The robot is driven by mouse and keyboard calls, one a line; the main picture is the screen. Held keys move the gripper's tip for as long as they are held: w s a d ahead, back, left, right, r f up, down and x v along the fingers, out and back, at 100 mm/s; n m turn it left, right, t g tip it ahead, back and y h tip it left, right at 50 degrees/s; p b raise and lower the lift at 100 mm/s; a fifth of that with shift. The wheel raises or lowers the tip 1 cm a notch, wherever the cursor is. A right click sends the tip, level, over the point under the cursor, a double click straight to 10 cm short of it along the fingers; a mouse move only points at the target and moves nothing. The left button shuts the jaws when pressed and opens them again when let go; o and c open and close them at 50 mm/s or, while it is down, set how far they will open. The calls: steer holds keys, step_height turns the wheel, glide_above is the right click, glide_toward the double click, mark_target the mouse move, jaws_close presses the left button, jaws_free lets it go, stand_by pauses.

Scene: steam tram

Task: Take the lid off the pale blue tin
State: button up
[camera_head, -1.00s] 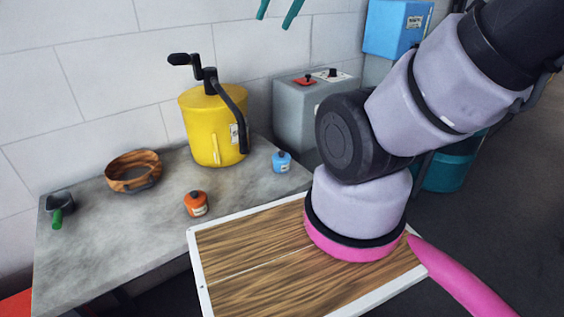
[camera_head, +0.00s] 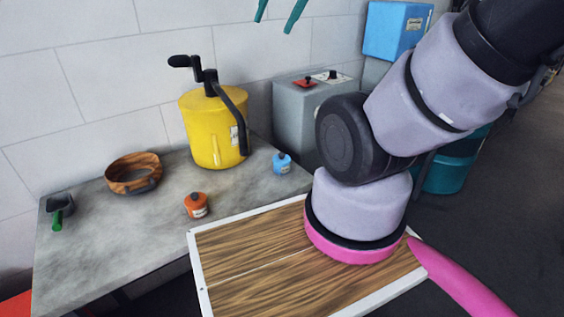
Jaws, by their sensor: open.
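The pale blue tin (camera_head: 281,167) stands upright on the grey worktop, right of the yellow pot. It has a light label and a small dark knob on top, and its lid looks seated. My gripper (camera_head: 272,26) shows only as two teal fingers at the top edge. They are apart with nothing between them, well above the tin in the picture and not touching it. The rest of the gripper is out of frame.
An orange tin (camera_head: 196,206) stands left of the blue tin. The yellow pot (camera_head: 215,130) with a black crank and a grey box (camera_head: 293,118) stand behind. A wooden bowl (camera_head: 133,174) and a scoop (camera_head: 59,208) are at the left. The worktop's front middle is clear.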

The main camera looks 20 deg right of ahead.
steer(key=w+d+f+m+g, duration=0.25)
steer(key=w+f, duration=0.35)
steer(key=w, duration=0.3)
steer(key=m+g+h, duration=0.2)
steer(key=m+g, duration=0.3)
steer(key=m, duration=0.3)
glide_above(282, 152)
steer(key=shift+t, duration=0.25)
step_height(282, 152, down, 31)
steer(key=shift+w+f, duration=0.1)
steer(key=shift+f, duration=0.05)
steer(key=shift+a+f, duration=0.1)
steer(key=shift+f, duration=2.9)
jaws_close()
